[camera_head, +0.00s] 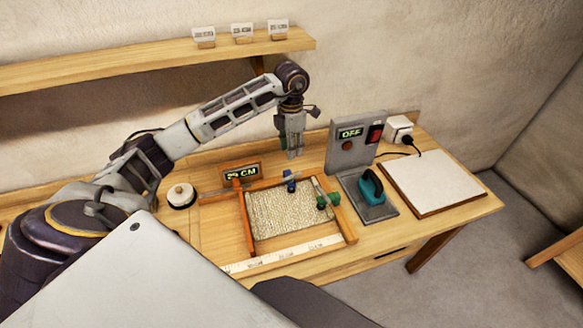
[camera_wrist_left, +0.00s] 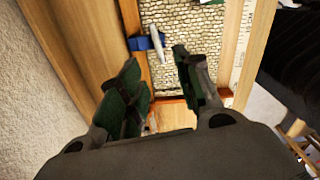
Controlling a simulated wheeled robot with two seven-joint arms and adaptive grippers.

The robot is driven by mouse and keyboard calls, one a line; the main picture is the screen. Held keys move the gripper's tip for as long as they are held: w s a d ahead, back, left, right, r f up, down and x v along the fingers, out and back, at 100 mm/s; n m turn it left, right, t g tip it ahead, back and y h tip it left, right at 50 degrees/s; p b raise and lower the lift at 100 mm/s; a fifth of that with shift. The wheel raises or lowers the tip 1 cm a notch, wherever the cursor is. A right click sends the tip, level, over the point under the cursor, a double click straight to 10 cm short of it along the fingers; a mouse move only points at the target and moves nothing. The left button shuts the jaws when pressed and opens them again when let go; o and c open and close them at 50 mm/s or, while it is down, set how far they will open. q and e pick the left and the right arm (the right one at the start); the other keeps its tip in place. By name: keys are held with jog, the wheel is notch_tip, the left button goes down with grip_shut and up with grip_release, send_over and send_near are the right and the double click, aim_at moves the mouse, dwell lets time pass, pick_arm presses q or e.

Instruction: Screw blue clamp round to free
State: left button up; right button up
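The blue clamp (camera_head: 290,182) sits on the back bar of the wooden weaving frame (camera_head: 248,222), at the far edge of the woven rag (camera_head: 285,213). In the left wrist view the blue clamp (camera_wrist_left: 145,42) shows as a blue block with a pale rod across it, beyond and between the fingers. My left gripper (camera_head: 293,154) points down above and behind the clamp, apart from it. In the left wrist view its green-padded fingers (camera_wrist_left: 158,70) are spread with nothing between them. My right gripper is not in view.
Green clamps (camera_head: 328,200) are at the frame's right side. A display reading about 29 CM (camera_head: 242,172) stands behind the frame. To the right are an OFF switch box (camera_head: 352,145), a teal iron (camera_head: 371,185) and a white board (camera_head: 432,181). A round pot (camera_head: 181,196) stands left.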

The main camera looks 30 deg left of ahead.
aim_at(291, 176)
pick_arm(q)
notch_tip(291, 176, down, 12)
jog(key=shift+w+a+f+p, duration=0.15)
jog(key=shift+f+p, duration=0.05)
jog(key=shift+p, duration=0.85)
jog(key=shift+f, duration=0.65)
grip_shut()
